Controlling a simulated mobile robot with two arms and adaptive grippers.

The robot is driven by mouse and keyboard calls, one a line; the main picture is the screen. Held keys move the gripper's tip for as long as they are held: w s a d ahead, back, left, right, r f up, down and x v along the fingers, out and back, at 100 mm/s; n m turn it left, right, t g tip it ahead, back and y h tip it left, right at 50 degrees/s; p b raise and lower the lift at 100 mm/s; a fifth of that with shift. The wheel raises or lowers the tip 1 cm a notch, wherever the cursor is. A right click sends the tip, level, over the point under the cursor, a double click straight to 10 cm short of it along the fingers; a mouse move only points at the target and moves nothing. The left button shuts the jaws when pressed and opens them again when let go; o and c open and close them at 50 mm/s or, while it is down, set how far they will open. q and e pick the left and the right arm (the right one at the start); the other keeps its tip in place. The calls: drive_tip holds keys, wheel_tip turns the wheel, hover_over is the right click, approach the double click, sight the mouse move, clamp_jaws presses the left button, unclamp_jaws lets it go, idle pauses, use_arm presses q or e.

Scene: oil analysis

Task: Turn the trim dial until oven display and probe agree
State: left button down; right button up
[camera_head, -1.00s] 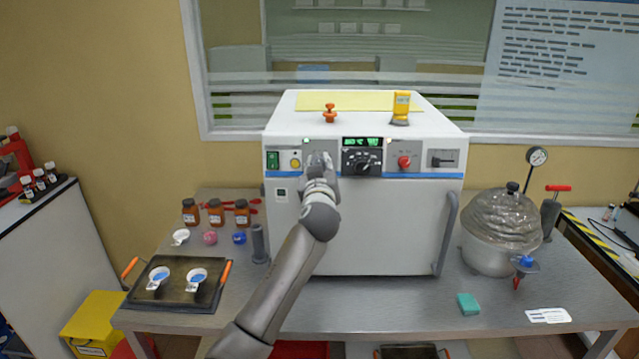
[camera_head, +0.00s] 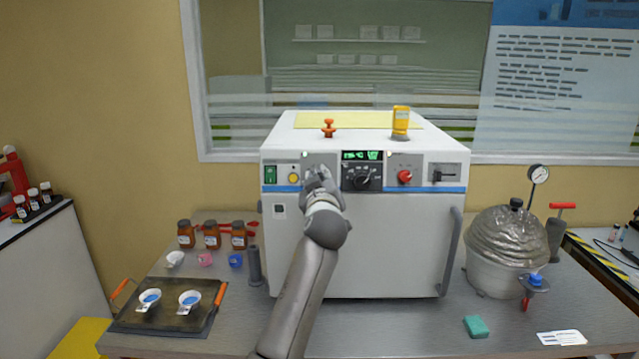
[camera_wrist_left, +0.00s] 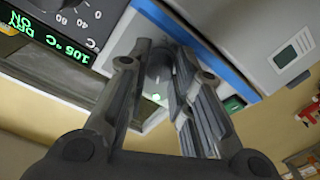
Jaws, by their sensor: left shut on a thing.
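The white oven (camera_head: 365,235) stands on the bench with a control panel along its top front. Its green-lit display (camera_head: 361,155) sits above a black dial; in the left wrist view the display (camera_wrist_left: 52,42) reads 105 °C, upside down. The yellow probe reader (camera_head: 401,122) stands on the oven top, its reading too small to make out. My left gripper (camera_head: 318,178) is at the panel, left of the black dial. In the left wrist view its fingers (camera_wrist_left: 163,62) are shut on a small grey knob (camera_wrist_left: 158,66), apparently the trim dial, partly hidden. My right gripper is out of view.
A red knob (camera_head: 404,176) and a black latch (camera_head: 443,174) lie right of the display. A green switch (camera_head: 270,175) and yellow button (camera_head: 293,177) lie left. Bottles, small cups and a tray (camera_head: 172,317) are at left; a domed vessel (camera_head: 505,270) is at right.

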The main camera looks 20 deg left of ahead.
use_arm(q)
drive_tip(key=c, duration=1.3)
unclamp_jaws()
drive_tip(key=v, duration=0.7)
drive_tip(key=shift+s, duration=0.25)
